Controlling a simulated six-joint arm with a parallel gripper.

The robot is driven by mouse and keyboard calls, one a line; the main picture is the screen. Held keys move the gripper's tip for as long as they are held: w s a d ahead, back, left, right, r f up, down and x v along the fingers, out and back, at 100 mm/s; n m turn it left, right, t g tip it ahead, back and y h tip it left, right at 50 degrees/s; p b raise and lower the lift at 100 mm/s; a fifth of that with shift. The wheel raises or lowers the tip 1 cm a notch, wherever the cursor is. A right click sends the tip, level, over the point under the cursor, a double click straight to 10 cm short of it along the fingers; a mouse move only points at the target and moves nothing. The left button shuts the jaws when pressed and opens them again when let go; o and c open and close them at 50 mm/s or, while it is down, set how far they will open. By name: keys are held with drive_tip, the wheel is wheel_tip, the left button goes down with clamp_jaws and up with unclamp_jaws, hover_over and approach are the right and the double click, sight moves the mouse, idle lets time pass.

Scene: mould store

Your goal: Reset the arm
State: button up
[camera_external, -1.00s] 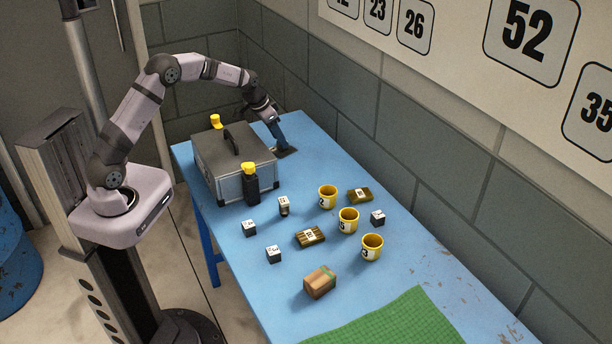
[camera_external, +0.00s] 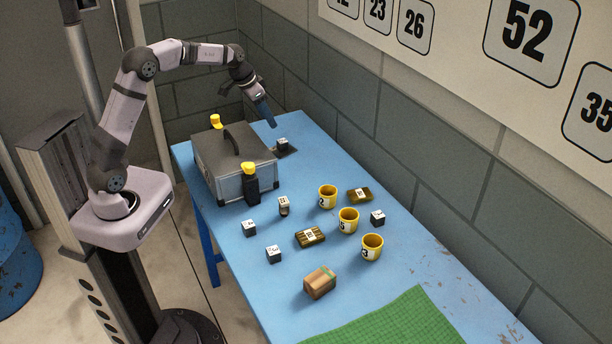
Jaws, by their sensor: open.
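My gripper (camera_external: 270,122) is open and empty. It hangs in the air above the far end of the blue table (camera_external: 400,275), with its fingers pointing down. Below it, a small dark cube with a white top (camera_external: 283,144) rests on a dark square pad (camera_external: 289,153). The gripper is apart from the cube. My arm arches from its base at the left over the grey case.
A grey case (camera_external: 225,185) with a handle stands close by, with yellow-topped items beside it. Yellow cups (camera_external: 348,220), several numbered cubes (camera_external: 273,254), slatted blocks (camera_external: 310,237), a brown box (camera_external: 320,283) and a green mat (camera_external: 400,325) occupy the table. A wall borders its right side.

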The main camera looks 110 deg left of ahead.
drive_tip(key=w+d+m+h+p, duration=0.1)
drive_tip(key=w+d, duration=0.5)
drive_tip(key=d, duration=0.6)
drive_tip(key=w+d+m+h+p, duration=0.1)
drive_tip(key=w+d, duration=0.6)
drive_tip(key=d, duration=0.5)
drive_tip(key=s+d+f+m+g+h+p, duration=0.1)
drive_tip(key=s+d+m+p, duration=0.3)
drive_tip(key=d, duration=1.1)
drive_tip(key=s+d+f+m+g+p, duration=0.1)
drive_tip(key=s+d+m+g, duration=0.1)
drive_tip(key=s+d, duration=0.8)
drive_tip(key=s+m, duration=0.1)
drive_tip(key=s, duration=0.2)
drive_tip(key=shift+f, duration=0.2)
